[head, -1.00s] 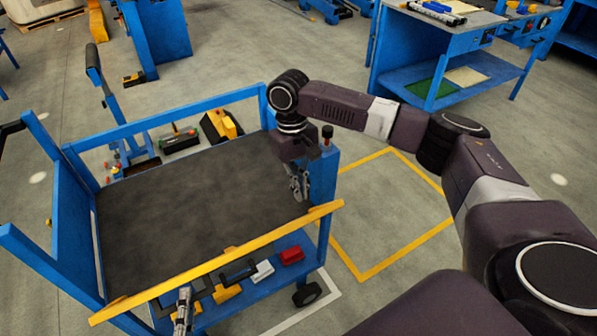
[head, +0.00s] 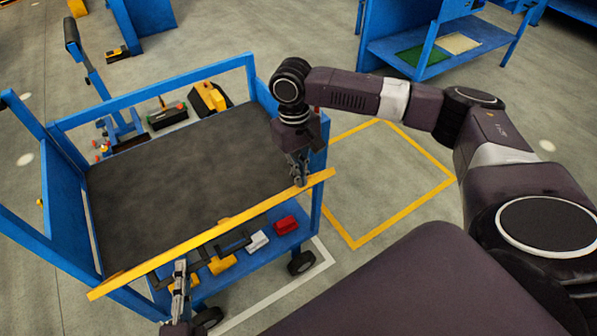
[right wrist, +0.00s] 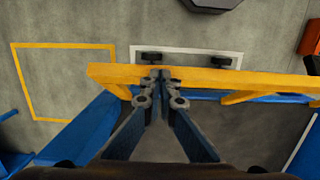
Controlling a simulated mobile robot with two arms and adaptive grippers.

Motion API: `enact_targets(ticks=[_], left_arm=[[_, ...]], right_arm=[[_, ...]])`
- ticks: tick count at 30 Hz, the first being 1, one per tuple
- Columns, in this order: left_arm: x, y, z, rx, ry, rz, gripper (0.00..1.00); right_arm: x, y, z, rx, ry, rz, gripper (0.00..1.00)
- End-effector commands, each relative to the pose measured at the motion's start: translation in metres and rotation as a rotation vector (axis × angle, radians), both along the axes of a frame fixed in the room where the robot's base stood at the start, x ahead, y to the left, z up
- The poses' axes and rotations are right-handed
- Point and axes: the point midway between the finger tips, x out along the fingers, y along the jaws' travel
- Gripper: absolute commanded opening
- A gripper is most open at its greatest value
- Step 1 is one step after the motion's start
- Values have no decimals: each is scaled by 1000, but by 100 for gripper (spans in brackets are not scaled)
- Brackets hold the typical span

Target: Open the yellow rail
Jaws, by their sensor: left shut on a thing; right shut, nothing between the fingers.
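The yellow rail (head: 238,222) runs along the near edge of the blue cart, slanting up to the right in the head view. In the right wrist view the rail (right wrist: 215,78) crosses beyond my fingers. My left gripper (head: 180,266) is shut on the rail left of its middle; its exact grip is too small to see. My right gripper (head: 300,183) is shut and empty at the rail near its right end. In the right wrist view its fingertips (right wrist: 160,77) meet and overlap the rail; I cannot tell whether they touch it.
The cart has a dark top (head: 180,180) and blue posts. Its lower shelf holds a red box (head: 286,225), a white box (head: 257,241) and dark and yellow items. A yellow floor outline (head: 415,211) lies to the right on clear floor. A blue workbench (head: 430,50) stands behind.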

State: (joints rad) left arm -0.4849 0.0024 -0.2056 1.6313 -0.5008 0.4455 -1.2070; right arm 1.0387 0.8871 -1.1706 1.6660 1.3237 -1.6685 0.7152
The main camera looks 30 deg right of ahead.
Motion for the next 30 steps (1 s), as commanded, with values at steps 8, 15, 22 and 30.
enact_targets(ticks=[8,15,22,30], left_arm=[[0,1,-3,4,7,3,0],[1,1,-2,3,4,3,29],[1,0,0,1,1,1,29],[-18,8,-1,2,4,2,29]], right_arm=[[-2,0,-1,1,-13,0,0],[-2,0,-1,1,-13,0,0],[-2,0,-1,1,-14,0,0],[-2,0,-1,1,-14,0,0]])
